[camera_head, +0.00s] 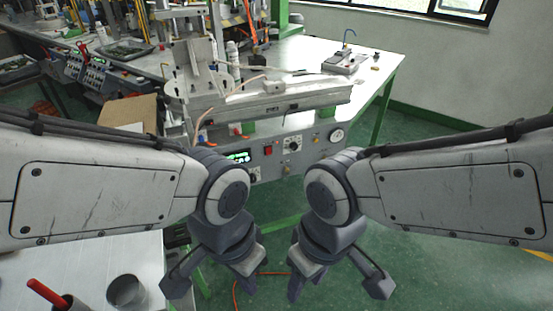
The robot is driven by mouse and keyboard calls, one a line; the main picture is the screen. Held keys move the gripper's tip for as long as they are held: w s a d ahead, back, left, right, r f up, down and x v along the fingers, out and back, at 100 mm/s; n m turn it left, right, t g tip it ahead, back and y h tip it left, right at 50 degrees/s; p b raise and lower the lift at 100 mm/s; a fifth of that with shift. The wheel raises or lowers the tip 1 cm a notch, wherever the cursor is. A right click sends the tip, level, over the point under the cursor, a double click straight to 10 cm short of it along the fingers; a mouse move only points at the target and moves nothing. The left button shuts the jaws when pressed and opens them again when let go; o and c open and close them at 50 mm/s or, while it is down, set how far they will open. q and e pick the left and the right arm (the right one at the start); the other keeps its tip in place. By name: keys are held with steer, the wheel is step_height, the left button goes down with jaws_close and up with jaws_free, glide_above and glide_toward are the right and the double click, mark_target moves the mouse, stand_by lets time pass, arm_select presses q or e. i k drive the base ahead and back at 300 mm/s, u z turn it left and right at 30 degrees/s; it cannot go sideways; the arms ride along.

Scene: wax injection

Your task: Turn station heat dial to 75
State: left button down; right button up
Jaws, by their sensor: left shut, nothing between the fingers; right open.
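The station's grey front panel (270,172) is in the middle of the head view, on the near side of the bench. A dial with a dark knob (292,145) and a pale scale sits on it, right of a red switch (268,150). Its setting is too small to read. Another dark knob (253,174) is lower left, partly hidden by my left arm. My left gripper (247,277) is shut and empty, pointing down in front of the panel. My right gripper (296,282) is open and empty beside it. Both are apart from the dials.
A lit green display (238,157) is left of the switch, and a round gauge (337,135) is at the panel's right. A near table (80,270) holds a grey cup (126,291) and a red-handled tool (47,293). Green floor is clear at right.

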mark_target(293, 146)
steer(key=z, duration=0.05)
steer(key=k, duration=0.6)
steer(key=z, duration=0.55)
steer(key=i, duration=1.15)
steer(key=u, duration=0.1)
